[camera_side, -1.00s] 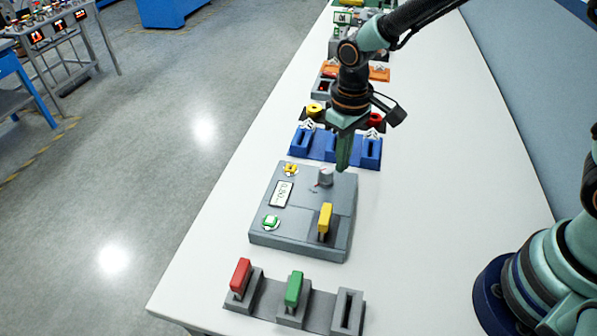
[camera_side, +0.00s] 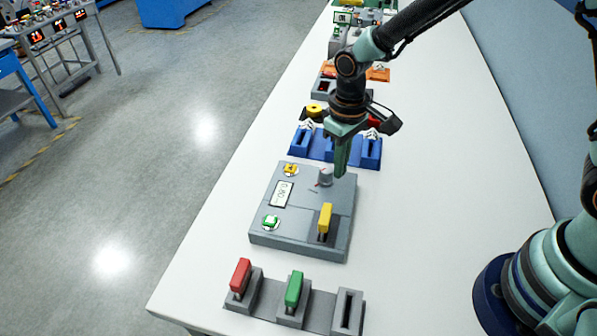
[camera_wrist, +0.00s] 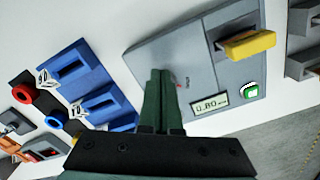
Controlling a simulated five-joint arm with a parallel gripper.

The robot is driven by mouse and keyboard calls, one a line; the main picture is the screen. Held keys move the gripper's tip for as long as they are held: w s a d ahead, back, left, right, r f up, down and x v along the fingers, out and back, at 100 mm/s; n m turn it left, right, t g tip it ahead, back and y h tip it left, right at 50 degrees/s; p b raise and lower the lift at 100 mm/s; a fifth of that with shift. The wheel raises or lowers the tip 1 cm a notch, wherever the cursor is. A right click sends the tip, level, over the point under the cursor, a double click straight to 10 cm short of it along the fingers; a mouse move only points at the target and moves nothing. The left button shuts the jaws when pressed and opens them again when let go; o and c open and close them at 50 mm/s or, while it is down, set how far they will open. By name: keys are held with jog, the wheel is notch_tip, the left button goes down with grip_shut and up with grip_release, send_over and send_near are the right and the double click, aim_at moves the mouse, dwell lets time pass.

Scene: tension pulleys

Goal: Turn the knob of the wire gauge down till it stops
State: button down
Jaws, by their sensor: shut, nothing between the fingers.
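The wire gauge (camera_side: 262,222) is a grey box with a small display (camera_side: 284,194), a green button (camera_side: 271,222) and a yellow-handled piece (camera_side: 325,218) standing in it. Its round grey knob (camera_side: 325,177) is near the back right corner, with a red mark beside it. My gripper (camera_side: 341,172) points down with closed fingertips just right of the knob; I cannot tell whether they touch it. In the wrist view the shut fingers (camera_wrist: 160,80) cover most of the knob area, and the display (camera_wrist: 209,104) seems to read 0.80.
A blue slotted block (camera_side: 313,146) stands close behind the gauge. A grey rack with a red-handled piece (camera_side: 240,276), a green-handled piece (camera_side: 293,290) and an empty slot (camera_side: 347,311) is in front. The white table (camera_side: 430,220) is clear to the right.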

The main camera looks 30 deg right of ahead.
jog(key=shift+w+a, duration=0.2)
dwell(0.4)
jog(key=shift+s+a, duration=0.1)
jog(key=shift+a, duration=0.2)
jog(key=shift+a, duration=0.3)
jog(key=shift+a+r, duration=0.1)
jog(key=shift+a, duration=0.35)
jog(key=shift+s, duration=0.15)
jog(key=shift+s, duration=0.3)
notch_tip(320, 180, up, 6)
jog(key=shift+s+f, duration=0.1)
jog(key=shift+s, duration=0.05)
dwell(0.5)
jog(key=shift+d, duration=0.1)
